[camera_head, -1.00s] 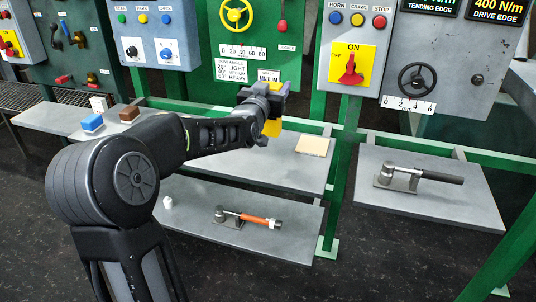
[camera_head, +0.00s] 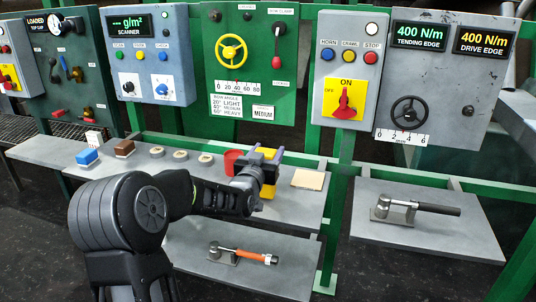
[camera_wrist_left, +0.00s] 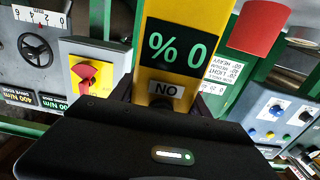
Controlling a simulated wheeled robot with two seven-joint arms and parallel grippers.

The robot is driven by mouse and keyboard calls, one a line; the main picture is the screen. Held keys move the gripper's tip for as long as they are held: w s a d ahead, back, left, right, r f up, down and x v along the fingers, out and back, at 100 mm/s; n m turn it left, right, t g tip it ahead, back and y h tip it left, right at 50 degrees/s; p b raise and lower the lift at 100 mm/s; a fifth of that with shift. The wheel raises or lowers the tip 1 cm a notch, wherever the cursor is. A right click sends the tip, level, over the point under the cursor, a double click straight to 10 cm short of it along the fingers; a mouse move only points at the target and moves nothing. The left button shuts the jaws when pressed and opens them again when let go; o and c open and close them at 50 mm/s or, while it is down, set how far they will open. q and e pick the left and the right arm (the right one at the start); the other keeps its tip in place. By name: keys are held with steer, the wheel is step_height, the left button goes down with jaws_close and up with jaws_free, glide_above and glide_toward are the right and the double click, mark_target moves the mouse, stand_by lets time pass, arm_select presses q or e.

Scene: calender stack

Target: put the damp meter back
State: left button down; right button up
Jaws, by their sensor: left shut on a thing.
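In the head view, yellow parts of the meter (camera_head: 267,191) show at my left gripper (camera_head: 262,172). My left gripper is shut on the meter and holds it over the middle shelf (camera_head: 225,208), between a red cylinder and a beige pad. The gripper hides part of the meter, and I cannot tell whether it touches the shelf. My right gripper is not in view.
A red cylinder (camera_head: 232,162) stands just left of the gripper, and a beige pad (camera_head: 308,179) lies to its right. A green post (camera_head: 340,195) rises right of the shelf.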

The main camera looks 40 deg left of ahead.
arm_select(q)
steer(key=shift+f, duration=0.15)
steer(key=shift+f, duration=0.15)
steer(key=c, duration=0.5)
jaws_free()
steer(key=b+v, duration=0.1)
steer(key=v, duration=1.1)
